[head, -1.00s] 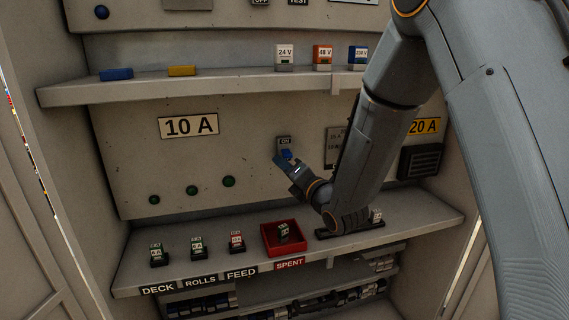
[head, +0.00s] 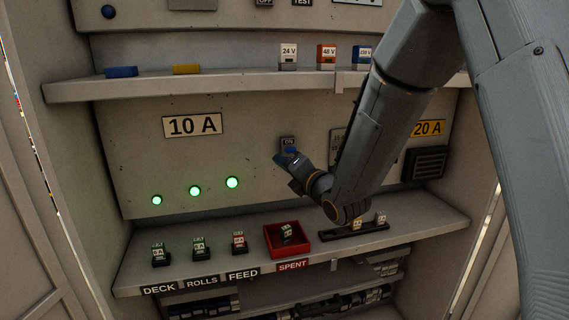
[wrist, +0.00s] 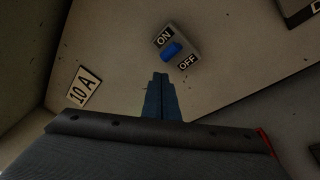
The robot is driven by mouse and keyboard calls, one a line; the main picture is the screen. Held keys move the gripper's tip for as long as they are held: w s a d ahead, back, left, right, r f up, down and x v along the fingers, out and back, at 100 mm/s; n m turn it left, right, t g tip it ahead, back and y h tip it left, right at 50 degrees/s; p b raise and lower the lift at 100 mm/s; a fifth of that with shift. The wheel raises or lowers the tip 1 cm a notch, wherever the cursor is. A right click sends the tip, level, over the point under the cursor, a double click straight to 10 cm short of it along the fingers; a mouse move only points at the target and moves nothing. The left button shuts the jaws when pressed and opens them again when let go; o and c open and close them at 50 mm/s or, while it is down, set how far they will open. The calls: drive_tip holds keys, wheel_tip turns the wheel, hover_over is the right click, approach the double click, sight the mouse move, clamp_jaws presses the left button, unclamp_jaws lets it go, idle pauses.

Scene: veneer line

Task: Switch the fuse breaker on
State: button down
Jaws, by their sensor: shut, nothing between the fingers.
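The fuse breaker (wrist: 176,49) is a small grey plate with a blue toggle, marked ON and OFF, on the cabinet's back panel. In the wrist view the blue toggle (wrist: 171,49) lies toward the ON label. In the head view the breaker's ON end (head: 288,142) shows above my gripper, which hides its lower part. My gripper (head: 287,157) is shut and empty just in front of the breaker. Its blue fingertips (wrist: 160,78) are together below the breaker in the wrist view, with a small gap to the toggle. Three round lamps (head: 195,190) on the panel glow green.
Below, a shelf holds three fuses (head: 199,248) in sockets labelled DECK, ROLLS and FEED. A red SPENT tray (head: 271,245) holds a fuse, and a black rack (head: 338,233) stands right of it. An upper shelf (head: 225,82) carries colored blocks.

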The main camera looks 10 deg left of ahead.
drive_tip(key=s+d+r+b, duration=0.1)
drive_tip(key=s+d+b, duration=0.2)
drive_tip(key=s, duration=0.5)
drive_tip(key=shift+s+d+r+b, duration=0.25)
drive_tip(key=shift+d+r+b, duration=0.15)
drive_tip(key=shift+b, duration=0.2)
drive_tip(key=shift+f, duration=0.1)
drive_tip(key=s+d+f+m+g+h, duration=0.3)
drive_tip(key=d+f+m+g+h, duration=0.35)
drive_tip(key=d+f+m, duration=1)
drive_tip(key=s+d+f+m+g+h, duration=0.2)
drive_tip(key=s+d+f+m+g, duration=0.1)
drive_tip(key=s+m, duration=0.5)
drive_tip(key=s+d+f+m+g+h, duration=0.2)
drive_tip(key=s+d+f+m+g, duration=0.1)
drive_tip(key=s+m, duration=0.5)
drive_tip(key=shift+s+d+f+g, duration=0.15)
drive_tip(key=shift+s+d+g, duration=0.35)
drive_tip(key=shift+s, duration=0.55)
drive_tip(key=shift+a, duration=0.1)
